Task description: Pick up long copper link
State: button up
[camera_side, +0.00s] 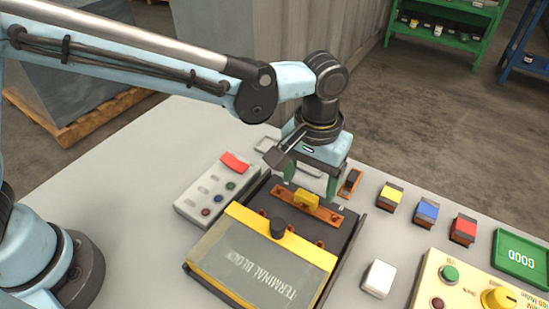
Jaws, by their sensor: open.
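The long copper link (324,212) is a flat orange-brown bar with a yellow grip (306,199) at its middle. It lies across the dark back part of the terminal block (262,257). My gripper (310,182) points down just behind and above the link, its two green fingers apart. It appears empty, with the yellow grip just in front of the gap between the fingers. I cannot tell the exact height of the fingertips over the link.
A shorter copper piece (349,182) sits behind right. Yellow (391,195), blue (426,211) and red (463,229) blocks stand to the right, with a green GOOD tray (522,259). A grey button box (217,190) is left. A white block (379,278) and cream control panel (470,285) are in front.

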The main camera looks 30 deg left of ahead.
aim_at(308, 193)
jog(key=shift+f, duration=1.9)
jog(key=c, duration=1.2)
jog(key=shift+r, duration=0.1)
jog(key=shift+r, duration=0.55)
notch_tip(308, 193, up, 3)
jog(key=shift+f, duration=0.15)
jog(key=shift+s+d+r, duration=0.7)
jog(key=shift+s+r, duration=1)
jog(key=shift+s, duration=0.1)
jog(key=shift+s+d+r, duration=0.7)
jog(key=shift+s+r, duration=0.95)
jog(key=shift+s, duration=0.15)
jog(key=shift+s+d+r, duration=0.7)
jog(key=shift+s+r, duration=1)
jog(key=shift+s, duration=0.1)
